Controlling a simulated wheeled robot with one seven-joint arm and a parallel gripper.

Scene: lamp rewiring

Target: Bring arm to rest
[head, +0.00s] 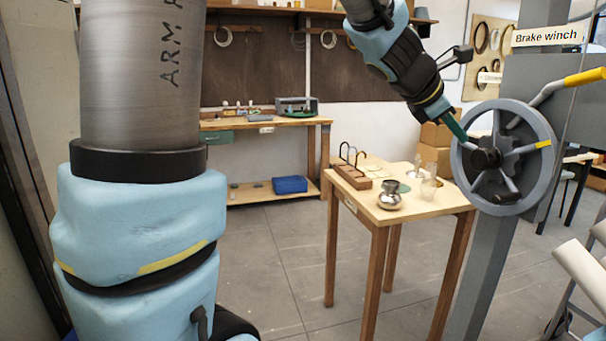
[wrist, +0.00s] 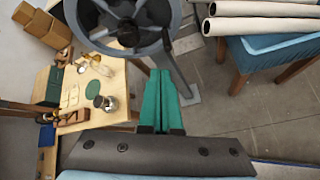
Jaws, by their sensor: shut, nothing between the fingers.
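My gripper (head: 458,130) is raised at the upper right of the head view, its teal fingers angled down in front of the winch wheel. In the wrist view the green fingers (wrist: 160,100) lie together, shut, with nothing visible between them. My arm's light-blue links fill the left of the head view and show again at the top right. The grey brake winch wheel (head: 545,150) is beyond the fingertips; it also shows at the top of the wrist view (wrist: 167,44). I cannot tell from the pictures whether the fingers touch it.
A small wooden table (head: 360,205) holds a metal pot (head: 391,197), a rack (head: 350,176) and a glass (head: 429,188). A workbench (head: 262,122) stands at the back. In the wrist view, pale rolls (wrist: 265,24) lie above a blue seat (wrist: 275,55). The middle floor is clear.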

